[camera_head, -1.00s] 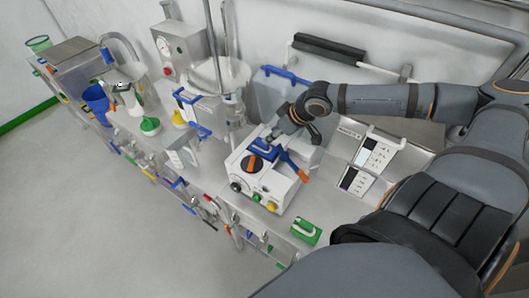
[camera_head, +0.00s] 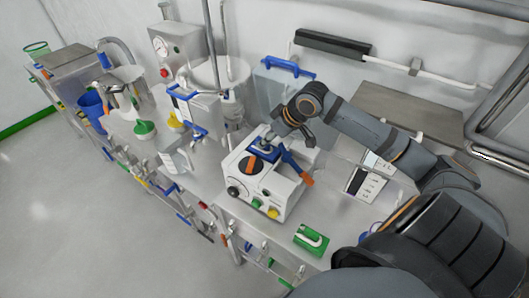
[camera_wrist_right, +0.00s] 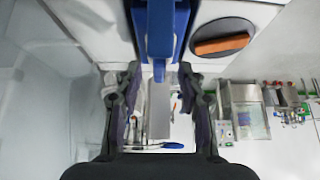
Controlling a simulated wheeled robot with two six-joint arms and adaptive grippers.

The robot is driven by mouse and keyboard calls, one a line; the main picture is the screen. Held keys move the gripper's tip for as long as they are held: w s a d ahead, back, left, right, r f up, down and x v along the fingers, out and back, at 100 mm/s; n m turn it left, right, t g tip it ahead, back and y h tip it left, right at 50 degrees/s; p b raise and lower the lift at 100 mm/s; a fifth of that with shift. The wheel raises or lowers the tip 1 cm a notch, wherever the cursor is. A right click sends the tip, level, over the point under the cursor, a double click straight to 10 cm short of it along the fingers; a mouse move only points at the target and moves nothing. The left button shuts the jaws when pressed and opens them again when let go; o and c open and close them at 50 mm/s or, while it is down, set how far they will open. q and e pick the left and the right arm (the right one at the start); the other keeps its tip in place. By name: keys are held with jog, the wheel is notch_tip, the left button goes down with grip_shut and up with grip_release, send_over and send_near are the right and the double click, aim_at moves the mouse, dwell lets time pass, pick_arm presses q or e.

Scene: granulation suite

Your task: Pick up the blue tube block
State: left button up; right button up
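The blue tube block (camera_head: 268,155) sits on top of a white box-shaped machine (camera_head: 262,190), beside a dark dial with an orange bar. My right gripper (camera_head: 272,138) is just above and behind the block, pointing down at it. In the right wrist view, a blue part (camera_wrist_right: 160,25), which looks like the block, comes in from the top edge. The right gripper's fingers (camera_wrist_right: 160,72) stand apart on either side of its near end, with gaps visible. I cannot tell whether either finger touches it. My left gripper is not in view.
A blue lever with an orange end (camera_head: 300,172) is right of the block. A green item with a white handle (camera_head: 311,239) lies near the bench front. White panels (camera_head: 370,175) stand to the right, a clear blue-handled container (camera_head: 283,85) behind.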

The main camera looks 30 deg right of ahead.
jog(key=shift+x, duration=1.2)
grip_shut()
